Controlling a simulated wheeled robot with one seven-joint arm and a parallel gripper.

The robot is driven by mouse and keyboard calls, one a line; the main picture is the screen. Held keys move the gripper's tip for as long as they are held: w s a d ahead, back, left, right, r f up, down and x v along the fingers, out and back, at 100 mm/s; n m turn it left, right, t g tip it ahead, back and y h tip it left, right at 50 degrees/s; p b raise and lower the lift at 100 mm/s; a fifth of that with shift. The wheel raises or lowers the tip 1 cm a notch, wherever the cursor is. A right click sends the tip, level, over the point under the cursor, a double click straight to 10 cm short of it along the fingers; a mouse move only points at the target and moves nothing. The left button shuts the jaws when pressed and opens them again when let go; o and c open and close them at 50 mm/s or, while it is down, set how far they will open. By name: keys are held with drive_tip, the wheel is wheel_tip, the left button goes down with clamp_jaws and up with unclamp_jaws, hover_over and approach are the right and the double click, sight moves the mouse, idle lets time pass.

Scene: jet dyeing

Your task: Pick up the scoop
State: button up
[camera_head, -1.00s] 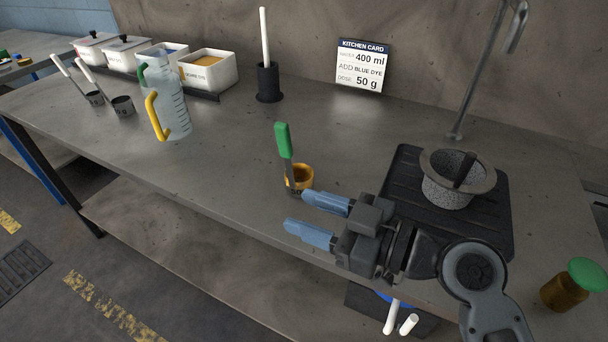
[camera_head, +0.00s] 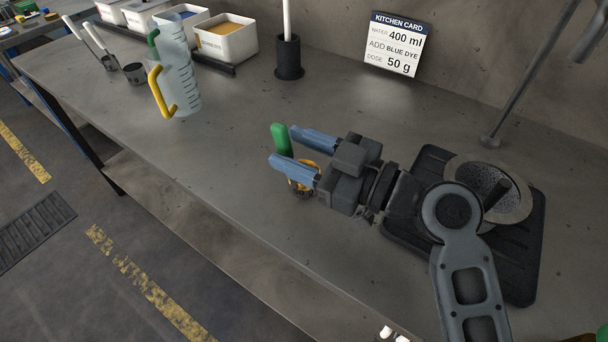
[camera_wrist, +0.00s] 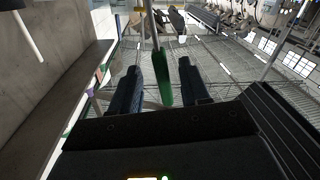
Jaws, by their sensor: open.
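The scoop has a green handle (camera_head: 280,137) that stands upright from an orange cup-like part (camera_head: 300,190) on the bench. My gripper (camera_head: 281,146) is open, its two blue fingers pointing left at the handle, with the cup partly hidden behind them. In the wrist view the green handle (camera_wrist: 161,80) shows between the two dark fingers (camera_wrist: 160,82), with gaps on both sides. I cannot tell if either finger touches it.
A clear measuring jug (camera_head: 181,80) with a yellow handle stands left. A black holder (camera_head: 289,60) and a kitchen card (camera_head: 394,45) are behind. A stone mortar (camera_head: 510,205) sits on a black mat (camera_head: 520,285) at right.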

drive_tip(key=shift+p+x, duration=0.55)
drive_tip(key=shift+x, duration=1.4)
drive_tip(key=shift+s, duration=0.15)
drive_tip(key=shift+c, duration=0.4)
drive_tip(key=shift+r, duration=0.1)
clamp_jaws()
